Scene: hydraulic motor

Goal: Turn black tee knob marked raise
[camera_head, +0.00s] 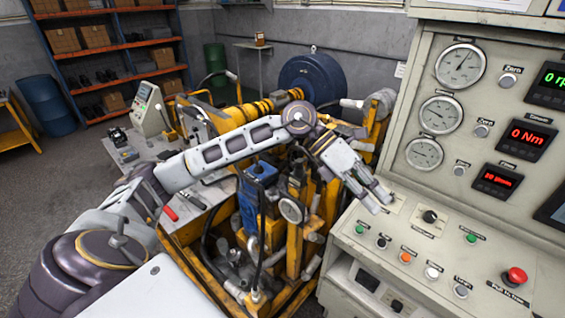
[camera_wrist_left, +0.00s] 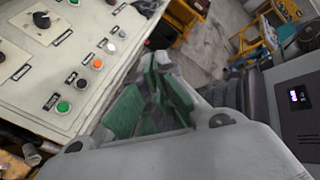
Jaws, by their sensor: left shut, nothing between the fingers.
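A black knob (camera_head: 430,216) sits on a pale plate on the sloping console, near its upper left part. A black knob on a plate also shows in the left wrist view (camera_wrist_left: 41,19), at the upper left. The labels are too small to read, so I cannot tell which knob is marked raise. My left gripper (camera_head: 381,202) reaches over the console's left edge, left of the knob and apart from it. It is shut and empty; its green-padded fingers show in the left wrist view (camera_wrist_left: 150,103). It partly hides another plate on the console. My right gripper is out of view.
The console (camera_head: 450,262) carries several buttons, including an orange one (camera_head: 405,257) and a red emergency-type button (camera_head: 515,276). Gauges (camera_head: 460,65) and digital displays stand on the panel behind. A yellow-framed machine (camera_head: 290,235) lies under my left arm.

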